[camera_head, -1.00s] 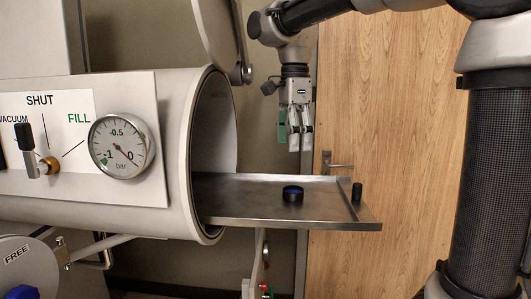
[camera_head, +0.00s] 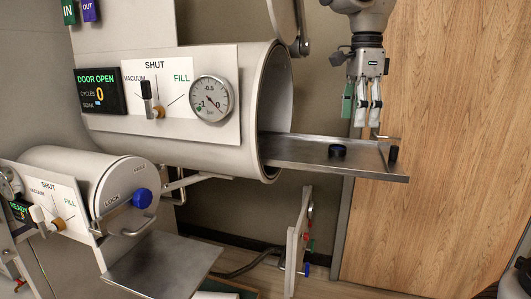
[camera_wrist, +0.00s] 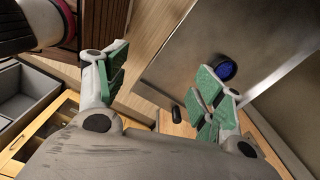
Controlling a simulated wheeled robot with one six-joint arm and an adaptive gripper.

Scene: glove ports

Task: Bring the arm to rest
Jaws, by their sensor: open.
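My gripper (camera_head: 361,112) hangs pointing down at the upper right in the head view, above the far end of the metal tray. It also shows in the wrist view (camera_wrist: 160,85), with its green-padded fingers spread wide and nothing between them. My arm comes down from the top edge of the head view; most of it is out of frame.
The metal tray (camera_head: 310,150) slides out of the large open chamber (camera_head: 268,115). A dark blue-topped puck (camera_head: 337,151) lies on it, and a black knob (camera_head: 393,154) is at its end. A smaller closed chamber (camera_head: 85,180) stands lower left. A wooden door (camera_head: 450,130) is behind.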

